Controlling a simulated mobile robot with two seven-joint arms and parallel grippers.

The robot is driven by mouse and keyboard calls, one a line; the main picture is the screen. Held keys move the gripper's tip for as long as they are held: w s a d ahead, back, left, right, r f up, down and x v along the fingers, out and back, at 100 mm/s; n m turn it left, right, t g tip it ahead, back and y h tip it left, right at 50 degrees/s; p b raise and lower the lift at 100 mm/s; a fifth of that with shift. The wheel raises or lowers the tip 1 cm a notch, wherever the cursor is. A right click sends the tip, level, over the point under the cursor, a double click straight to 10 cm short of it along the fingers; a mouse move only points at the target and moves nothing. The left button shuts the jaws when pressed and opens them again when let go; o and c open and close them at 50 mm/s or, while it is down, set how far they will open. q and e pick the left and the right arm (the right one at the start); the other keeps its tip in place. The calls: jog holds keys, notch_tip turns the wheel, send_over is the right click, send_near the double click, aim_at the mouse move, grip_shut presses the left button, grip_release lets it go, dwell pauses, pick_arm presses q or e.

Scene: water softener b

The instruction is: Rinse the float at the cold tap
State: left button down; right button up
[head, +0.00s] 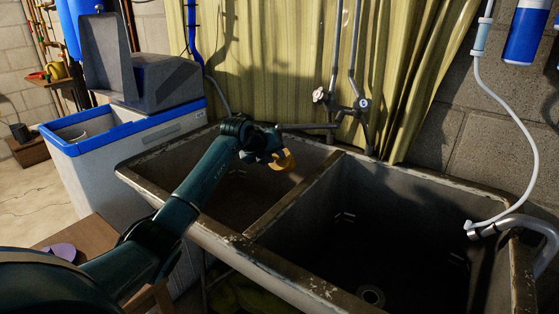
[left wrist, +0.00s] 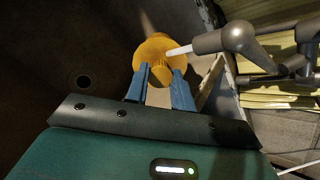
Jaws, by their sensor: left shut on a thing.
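My left gripper (head: 276,157) is shut on the round orange-yellow float (head: 286,161), over the left basin of the double sink. In the left wrist view, the blue fingers of the gripper (left wrist: 160,73) sit on both sides of the float's narrower part, and the float (left wrist: 153,47) fills the space just beyond them. The tap's grey spout (head: 305,126) ends close to the float. In the left wrist view, a white streak, seemingly water, runs from the spout (left wrist: 225,40) onto the float. The tap (head: 363,104) has two handles on the wall pipes. My right gripper is out of view.
The sink's divider (head: 290,195) and worn front rim (head: 225,237) lie near my arm. The right basin (head: 370,240) is empty, with a drain. A white, blue-rimmed tank (head: 130,150) stands left of the sink. A grey hose (head: 520,125) hangs at the right.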

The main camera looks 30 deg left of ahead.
pick_arm(q)
jog(key=shift+w+d, duration=0.1)
jog(key=shift+d, duration=0.05)
jog(key=shift+s+a, duration=0.3)
jog(key=shift+a, duration=0.25)
jog(key=shift+d+p, duration=0.15)
jog(key=shift+p, duration=0.15)
jog(key=shift+w+d, duration=0.3)
jog(key=shift+d, duration=0.1)
jog(key=shift+s, duration=0.1)
jog(key=shift+s+d+r+p, duration=0.1)
jog(key=shift+s+d+p, duration=0.2)
jog(key=shift+s+p, duration=0.3)
jog(key=shift+s+d+r+p, duration=0.1)
jog(key=shift+s+d+p, duration=0.2)
jog(key=shift+s+p, duration=0.25)
jog(key=shift+s+d+f+p, duration=0.1)
jog(key=shift+s+d+p, duration=0.35)
jog(key=shift+s, duration=0.35)
jog(key=shift+s+d+f+p, duration=0.1)
jog(key=shift+s+d+p, duration=0.3)
jog(key=shift+s, duration=0.35)
jog(key=shift+s+d+p, duration=0.4)
jog(key=shift+s+p, duration=0.05)
jog(key=shift+s, duration=0.35)
